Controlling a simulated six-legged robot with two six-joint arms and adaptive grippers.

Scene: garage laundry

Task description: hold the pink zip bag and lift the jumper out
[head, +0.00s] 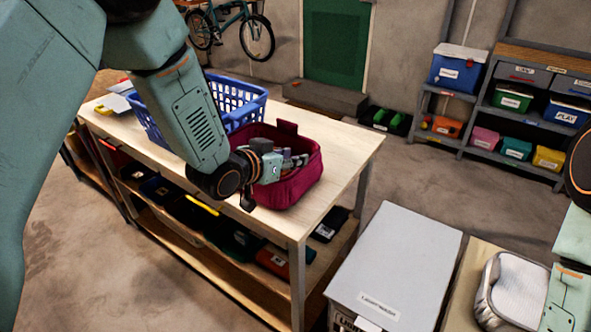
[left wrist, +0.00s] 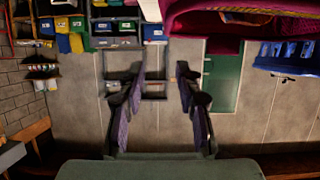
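The pink zip bag (head: 297,187), deep magenta, sits open at the top on the wooden workbench. My left gripper (head: 296,160) is in front of and over the bag's near left side in the head view. In the left wrist view, its two purple-padded fingers (left wrist: 160,72) stand apart with nothing between them. The bag (left wrist: 205,22) shows there at the upper right, off to the side of the fingers. A little orange-brown cloth shows at the bag's opening there; I cannot tell whether it is the jumper. My right arm shows at the right edge, its gripper out of view.
A blue basket (head: 248,97) stands beside the bag on the workbench (head: 342,152). A grey lidded bin (head: 398,262) stands in front at right. Shelves with coloured boxes (head: 456,70) line the back right.

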